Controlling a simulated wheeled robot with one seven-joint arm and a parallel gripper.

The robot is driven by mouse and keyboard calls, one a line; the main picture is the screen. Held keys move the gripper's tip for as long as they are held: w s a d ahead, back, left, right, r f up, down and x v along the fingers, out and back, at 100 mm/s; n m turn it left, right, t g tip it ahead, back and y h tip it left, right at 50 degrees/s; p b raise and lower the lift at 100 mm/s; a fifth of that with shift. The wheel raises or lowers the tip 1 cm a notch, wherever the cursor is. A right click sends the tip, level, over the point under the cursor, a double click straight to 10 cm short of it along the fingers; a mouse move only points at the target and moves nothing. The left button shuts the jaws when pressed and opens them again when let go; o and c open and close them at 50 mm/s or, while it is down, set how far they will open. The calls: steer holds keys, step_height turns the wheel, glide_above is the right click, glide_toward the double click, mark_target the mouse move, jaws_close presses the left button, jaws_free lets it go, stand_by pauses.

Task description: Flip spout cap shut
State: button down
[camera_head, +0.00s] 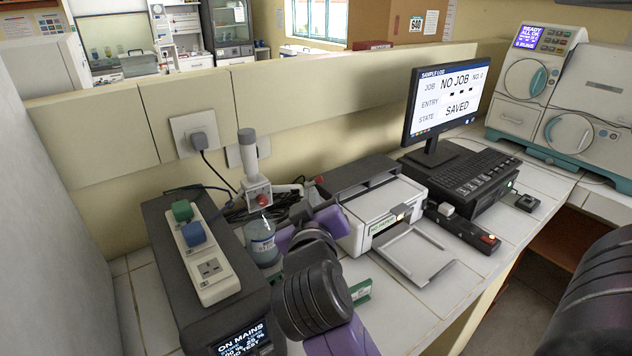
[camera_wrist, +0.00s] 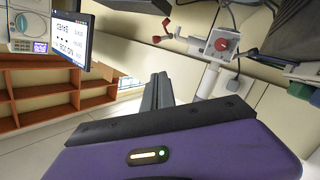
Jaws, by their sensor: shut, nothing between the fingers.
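A bottle-top dispenser stands on the counter in the head view, on a clear bottle (camera_head: 262,240) with bluish liquid. It has a grey plunger on top and a white body (camera_head: 257,190) with a red knob. Its white spout (camera_head: 290,188) reaches right to a small red cap (camera_head: 320,180). In the wrist view the dispenser is turned sideways, with the red cap (camera_wrist: 156,39) at the spout's end. I cannot tell how far the cap is swung. My gripper (camera_wrist: 157,90) is shut and empty, apart from the cap in the wrist picture. In the head view my arm hides its fingertips.
A socket strip (camera_head: 205,255) on a dark power box stands left of the bottle. A printer (camera_head: 380,212) stands to the right, then a monitor (camera_head: 445,105) and keyboard. Cables lie behind the bottle, near the low wall (camera_head: 330,115). Open counter lies at the front right.

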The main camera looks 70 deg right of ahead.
steer(key=p, duration=0.3)
glide_toward(317, 181)
steer(key=w+d+r, duration=0.3)
steer(key=r, duration=0.1)
steer(key=shift+s+d+f, duration=0.1)
steer(key=shift+d+f, duration=1.6)
steer(key=shift+f, duration=0.1)
